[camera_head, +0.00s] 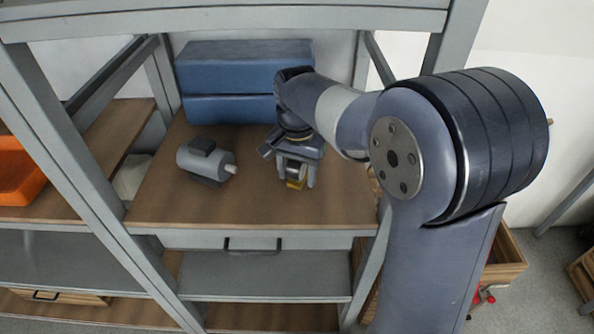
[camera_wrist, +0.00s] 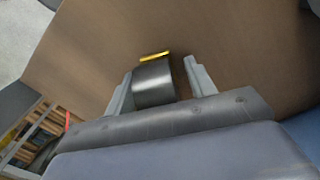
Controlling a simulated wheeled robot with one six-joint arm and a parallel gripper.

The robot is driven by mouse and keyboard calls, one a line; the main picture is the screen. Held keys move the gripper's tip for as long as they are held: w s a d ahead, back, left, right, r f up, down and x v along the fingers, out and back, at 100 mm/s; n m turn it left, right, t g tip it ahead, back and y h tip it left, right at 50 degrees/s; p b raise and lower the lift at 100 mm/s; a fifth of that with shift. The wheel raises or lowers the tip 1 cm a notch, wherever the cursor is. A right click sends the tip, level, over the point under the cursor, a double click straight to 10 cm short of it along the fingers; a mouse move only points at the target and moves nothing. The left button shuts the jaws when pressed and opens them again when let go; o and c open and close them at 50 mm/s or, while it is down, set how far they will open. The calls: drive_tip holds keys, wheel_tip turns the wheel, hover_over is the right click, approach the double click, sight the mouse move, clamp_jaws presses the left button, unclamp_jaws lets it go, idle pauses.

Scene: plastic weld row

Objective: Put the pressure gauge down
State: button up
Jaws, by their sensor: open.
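The pressure gauge (camera_head: 296,172) is a short dark grey cylinder with a yellow edge, and it appears to rest on the wooden shelf top (camera_head: 250,205). It also shows in the wrist view (camera_wrist: 153,84), between my two fingers. My gripper (camera_head: 296,184) is open around it and low over the shelf. In the wrist view, the left finger is close against the gauge, and a clear gap shows on its right side. I cannot tell whether the left finger touches it. Part of the gauge is hidden by my gripper.
A grey motor (camera_head: 205,160) lies left of my gripper on the same shelf. Blue stacked boxes (camera_head: 245,80) stand at the back. Grey rack posts (camera_head: 75,150) frame the bay. An orange bin (camera_head: 18,172) sits on the left neighbour shelf. The shelf front is bare.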

sight(297, 163)
wheel_tip(297, 163, up, 8)
drive_tip(key=shift+f+p, duration=0.1)
drive_tip(key=shift+p, duration=0.6)
wheel_tip(297, 163, down, 8)
drive_tip(key=shift+r+b, duration=0.1)
drive_tip(key=shift+b, duration=0.65)
wheel_tip(297, 163, up, 4)
drive_tip(key=shift+p, duration=0.5)
drive_tip(key=shift+s, duration=0.65)
